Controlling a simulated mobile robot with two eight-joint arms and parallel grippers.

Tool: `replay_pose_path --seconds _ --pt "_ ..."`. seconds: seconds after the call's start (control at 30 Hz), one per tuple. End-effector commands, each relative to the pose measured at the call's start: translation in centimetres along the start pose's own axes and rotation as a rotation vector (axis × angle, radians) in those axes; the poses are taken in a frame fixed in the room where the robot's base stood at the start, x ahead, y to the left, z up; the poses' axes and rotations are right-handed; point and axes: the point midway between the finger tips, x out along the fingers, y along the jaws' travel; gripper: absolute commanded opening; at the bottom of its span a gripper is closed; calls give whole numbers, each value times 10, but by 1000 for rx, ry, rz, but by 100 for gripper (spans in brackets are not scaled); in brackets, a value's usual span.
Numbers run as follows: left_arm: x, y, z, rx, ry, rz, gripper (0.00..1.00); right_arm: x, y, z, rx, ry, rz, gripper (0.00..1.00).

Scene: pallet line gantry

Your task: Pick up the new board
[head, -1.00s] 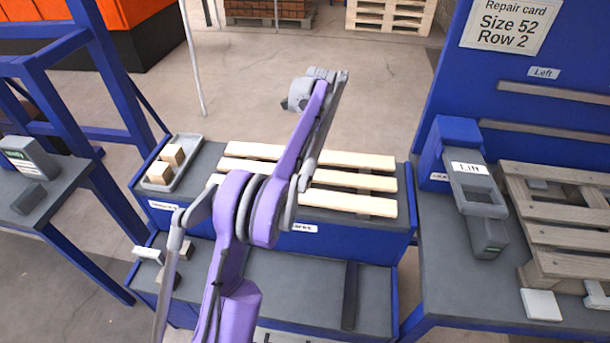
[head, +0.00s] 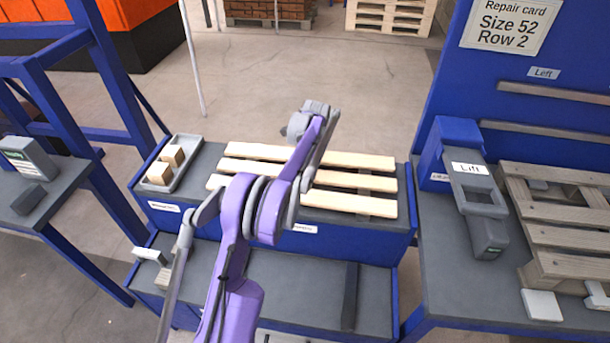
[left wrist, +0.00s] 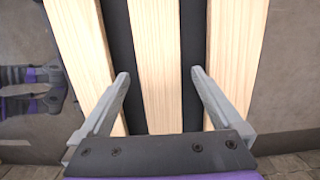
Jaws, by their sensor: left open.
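Three pale new boards lie side by side on a dark bench top: the far board (head: 350,160), the middle board (head: 355,181) and the near board (head: 348,204). My purple left arm crosses in front of them and hides part of each. Its fingers are hidden in the head view. In the left wrist view my left gripper (left wrist: 160,74) is open and empty. Its fingertips are over the dark gaps on either side of the centre board (left wrist: 156,50). I cannot tell whether they reach below its top face. My right gripper is not in view.
A grey tray (head: 187,178) with wooden blocks sits left of the boards. On the right a grey device marked Lift (head: 477,200) and a wooden pallet (head: 560,235) stand on another bench. A lower shelf (head: 300,285) is mostly bare.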

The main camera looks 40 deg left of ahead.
Motion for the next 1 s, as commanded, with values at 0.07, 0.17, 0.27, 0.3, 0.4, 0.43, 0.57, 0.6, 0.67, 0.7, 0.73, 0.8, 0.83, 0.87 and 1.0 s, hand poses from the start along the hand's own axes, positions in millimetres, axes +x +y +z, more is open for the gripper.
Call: replay_pose_path --seconds 0.07,0.17,0.27,0.3,0.4,0.43,0.57,0.6,0.67,0.7,0.73,0.8,0.83,0.87,1.0 --pt "0 0 0 0 0 0 96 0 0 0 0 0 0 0" --pt "0 0 0 0 0 0 78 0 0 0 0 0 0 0" --pt "0 0 0 0 0 0 60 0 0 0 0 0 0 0" --pt "0 0 0 0 0 0 53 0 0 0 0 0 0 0" --pt "0 0 0 0 0 0 35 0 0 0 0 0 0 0" --pt "0 0 0 0 0 0 30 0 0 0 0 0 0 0" --pt "-1 0 0 0 0 0 6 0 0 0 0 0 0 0" --pt "-1 0 0 0 0 0 0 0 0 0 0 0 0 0" --pt "-1 0 0 0 0 0 0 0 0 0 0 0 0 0" --pt "-1 0 0 0 0 0 0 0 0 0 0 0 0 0" --pt "-1 0 0 0 0 0 0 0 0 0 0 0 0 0" --pt "-1 0 0 0 0 0 0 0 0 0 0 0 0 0" --pt "-1 0 0 0 0 0 0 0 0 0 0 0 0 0" --pt "-2 0 0 0 0 0 0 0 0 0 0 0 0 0" --pt "-17 0 2 0 0 0 0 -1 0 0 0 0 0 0"
